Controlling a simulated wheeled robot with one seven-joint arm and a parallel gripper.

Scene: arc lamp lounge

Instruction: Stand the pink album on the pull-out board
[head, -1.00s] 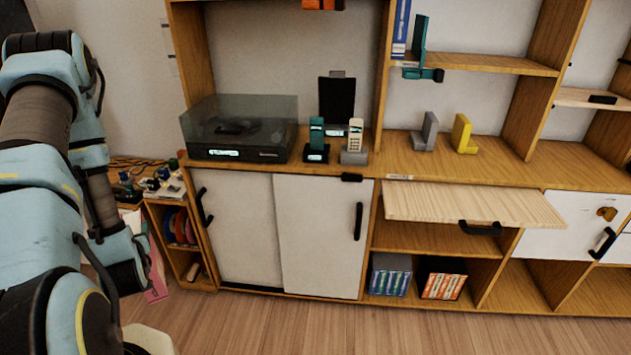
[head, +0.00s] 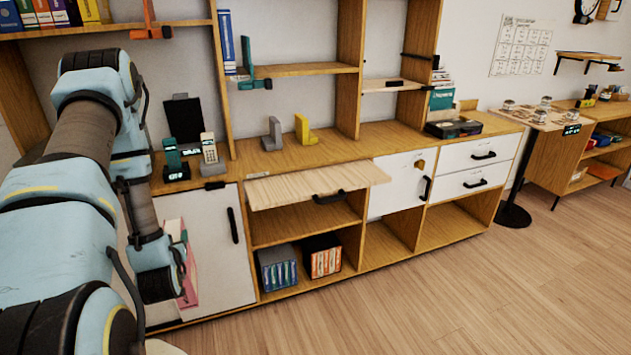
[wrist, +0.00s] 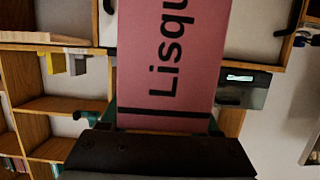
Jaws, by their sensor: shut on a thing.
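The pink album (wrist: 170,65) fills the middle of the wrist view, with dark lettering and a dark band on its cover. My gripper (wrist: 160,122) is shut on it. In the head view the album (head: 187,265) shows as a pink strip beside my arm, in front of the white sliding door, and my arm hides much of it. The gripper's fingers are hidden there. The pull-out board (head: 315,183) is pale wood with a black handle, pulled out from the cabinet to the right of the album. Its top is bare.
Above the board, a grey bookend (head: 272,134) and a yellow bookend (head: 304,130) stand on the cabinet top. Two phones stand on the left, one of them cream (head: 209,150). Boxed media (head: 277,268) sit in the cubby below. The floor (head: 430,300) in front is clear.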

